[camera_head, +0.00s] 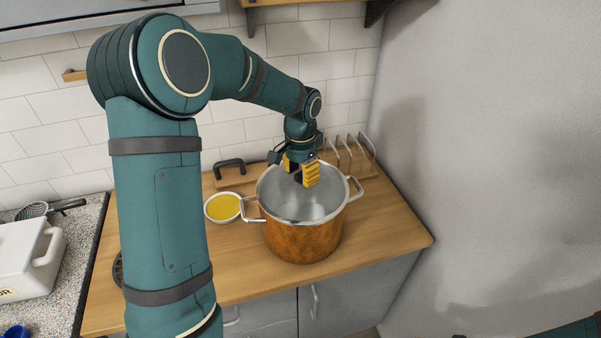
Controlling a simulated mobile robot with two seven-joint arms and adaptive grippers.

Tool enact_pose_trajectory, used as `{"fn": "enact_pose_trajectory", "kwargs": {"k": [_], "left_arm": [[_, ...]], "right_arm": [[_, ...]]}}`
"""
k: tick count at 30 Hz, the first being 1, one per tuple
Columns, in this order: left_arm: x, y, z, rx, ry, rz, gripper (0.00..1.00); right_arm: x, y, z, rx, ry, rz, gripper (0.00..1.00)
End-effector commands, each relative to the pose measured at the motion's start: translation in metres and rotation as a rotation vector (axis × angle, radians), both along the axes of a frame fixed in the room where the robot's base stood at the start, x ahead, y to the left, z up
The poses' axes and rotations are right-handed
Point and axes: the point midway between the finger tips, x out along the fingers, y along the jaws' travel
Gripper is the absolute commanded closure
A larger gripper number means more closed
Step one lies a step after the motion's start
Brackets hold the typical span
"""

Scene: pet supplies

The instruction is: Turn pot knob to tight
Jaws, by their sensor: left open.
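A large copper-brown pot (303,241) with a silvery inside and two side handles stands on the wooden counter. It has no lid on it, and I make out no knob on its visible side. My left gripper (300,178), with yellow finger pads, points down over the far part of the pot's opening. It is open, and I see nothing between its fingers. I cannot tell whether the fingertips are below the rim. My right gripper is out of view.
A white bowl of yellow content (223,207) stands left of the pot. A black handle (230,164) and a wire rack (350,152) are behind. A white container (28,262) stands on the speckled counter at left. The wooden counter (395,235) is clear right of the pot.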

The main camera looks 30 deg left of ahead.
Motion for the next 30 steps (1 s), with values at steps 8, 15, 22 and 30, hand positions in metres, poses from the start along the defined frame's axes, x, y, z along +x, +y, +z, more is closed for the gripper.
{"fn": "enact_pose_trajectory", "kwargs": {"k": [8,15,22,30], "left_arm": [[0.001,0.000,0.035,0.000,-0.007,0.001,0.55],[0.001,0.000,0.083,-0.001,-0.005,0.000,0.55],[0.001,0.000,0.113,0.001,-0.001,-0.001,0.55],[0.000,0.000,0.120,-0.001,0.001,-0.001,0.55]], "right_arm": [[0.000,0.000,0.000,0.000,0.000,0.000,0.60],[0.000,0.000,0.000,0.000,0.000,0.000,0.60],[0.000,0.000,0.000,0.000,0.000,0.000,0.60],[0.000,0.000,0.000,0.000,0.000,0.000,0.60]]}}
